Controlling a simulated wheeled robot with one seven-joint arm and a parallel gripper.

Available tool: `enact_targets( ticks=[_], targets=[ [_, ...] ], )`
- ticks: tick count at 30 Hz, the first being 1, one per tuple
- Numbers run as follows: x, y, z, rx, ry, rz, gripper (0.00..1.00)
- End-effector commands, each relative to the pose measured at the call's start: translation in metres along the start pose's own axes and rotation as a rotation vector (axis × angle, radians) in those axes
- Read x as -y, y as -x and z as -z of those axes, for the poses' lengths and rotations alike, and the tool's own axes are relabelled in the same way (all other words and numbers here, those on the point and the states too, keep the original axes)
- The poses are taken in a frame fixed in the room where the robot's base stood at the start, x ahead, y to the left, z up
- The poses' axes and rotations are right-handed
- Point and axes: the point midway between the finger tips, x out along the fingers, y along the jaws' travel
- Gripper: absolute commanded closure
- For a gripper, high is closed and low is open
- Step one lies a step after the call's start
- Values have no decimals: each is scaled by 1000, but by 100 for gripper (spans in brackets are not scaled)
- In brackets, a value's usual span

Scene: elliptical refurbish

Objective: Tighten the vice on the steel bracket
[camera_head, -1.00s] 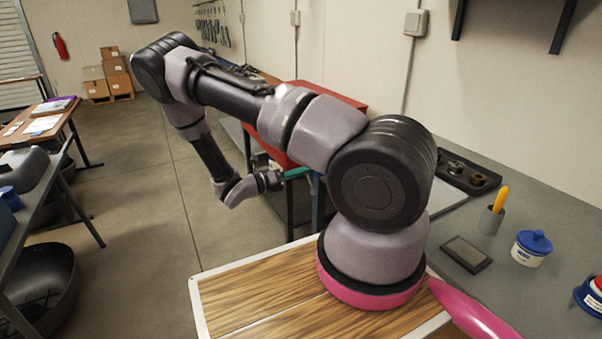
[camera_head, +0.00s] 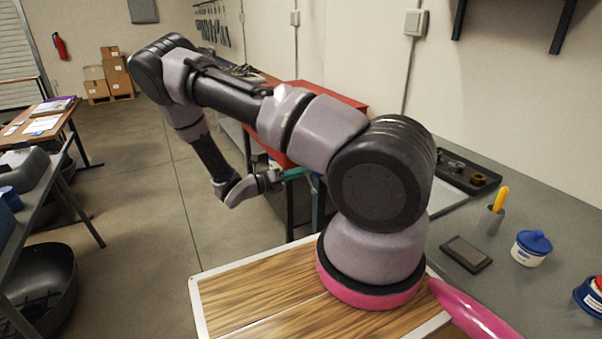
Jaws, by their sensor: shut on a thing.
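The vice (camera_head: 294,173) shows only as a small teal part at the edge of the grey bench, just left of and below my arm. Most of it is hidden behind my arm. My gripper (camera_head: 279,177) is at the near left side of this teal part, at the bench's front edge. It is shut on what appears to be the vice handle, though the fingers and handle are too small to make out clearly. The steel bracket cannot be seen.
The floor (camera_head: 140,220) at left is open.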

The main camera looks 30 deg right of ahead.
Motion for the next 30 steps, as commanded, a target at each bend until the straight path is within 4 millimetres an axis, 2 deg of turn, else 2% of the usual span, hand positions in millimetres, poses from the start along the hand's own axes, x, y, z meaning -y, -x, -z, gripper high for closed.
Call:
enact_targets(
  ticks=[6, 15, 16, 17, 18, 26, 30],
  targets=[
    [-1, 1, 0, 2, 143, -3, 100],
    [-1, 1, 0, 2, 154, -4, 100],
    [-1, 1, 0, 2, 153, -4, 52],
    [-1, 1, 0, 2, 153, -3, 41],
    [-1, 1, 0, 2, 153, -3, 34],
    [0, 1, 0, 1, 152, -1, 34],
    [0, 8, 0, 2, 152, -2, 34]
  ],
)
